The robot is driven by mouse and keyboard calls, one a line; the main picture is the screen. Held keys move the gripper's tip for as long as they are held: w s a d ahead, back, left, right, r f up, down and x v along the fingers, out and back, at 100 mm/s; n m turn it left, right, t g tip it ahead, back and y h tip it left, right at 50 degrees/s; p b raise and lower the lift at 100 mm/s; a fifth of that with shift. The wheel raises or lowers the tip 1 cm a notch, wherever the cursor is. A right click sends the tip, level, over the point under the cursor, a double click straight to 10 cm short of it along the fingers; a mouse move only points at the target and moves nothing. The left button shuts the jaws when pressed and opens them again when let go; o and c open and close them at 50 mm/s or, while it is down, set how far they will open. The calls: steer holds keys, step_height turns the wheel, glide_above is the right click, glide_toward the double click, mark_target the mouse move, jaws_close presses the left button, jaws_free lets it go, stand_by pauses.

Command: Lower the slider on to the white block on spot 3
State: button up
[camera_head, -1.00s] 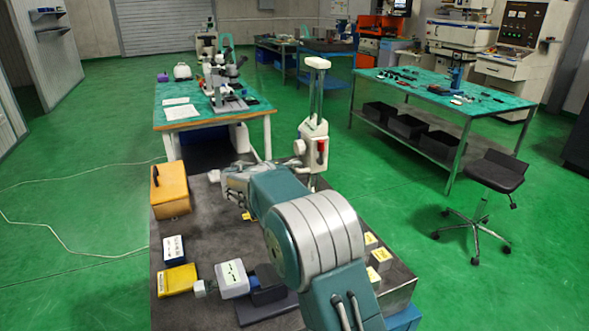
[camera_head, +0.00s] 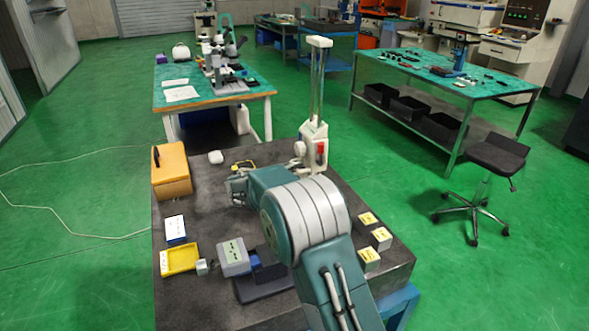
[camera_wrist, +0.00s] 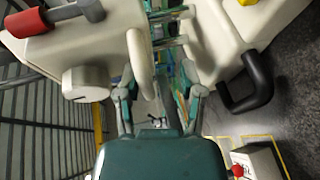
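The tall white gauge (camera_head: 318,85) stands at the back of the dark table. Low on its column is a white body with a red lever and a round knob, which seems to be the slider (camera_head: 313,152); a similar white body (camera_wrist: 45,50) fills the upper left of the wrist view. My gripper (camera_head: 238,190) is left of the gauge, mostly hidden by my arm. A yellow outline (camera_head: 243,165) lies beyond the gripper. I cannot make out spot 3 or its white block.
An orange box (camera_head: 171,170), a yellow tray (camera_head: 180,258) and a grey box (camera_head: 233,257) stand on the left. A black handle (camera_wrist: 250,85) curves at the right of the wrist view.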

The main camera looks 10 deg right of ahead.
steer(key=shift+r, duration=0.15)
steer(key=shift+s+a+r, duration=0.15)
steer(key=shift+s+a, duration=0.05)
steer(key=shift+a, duration=0.15)
steer(key=v, duration=1.1)
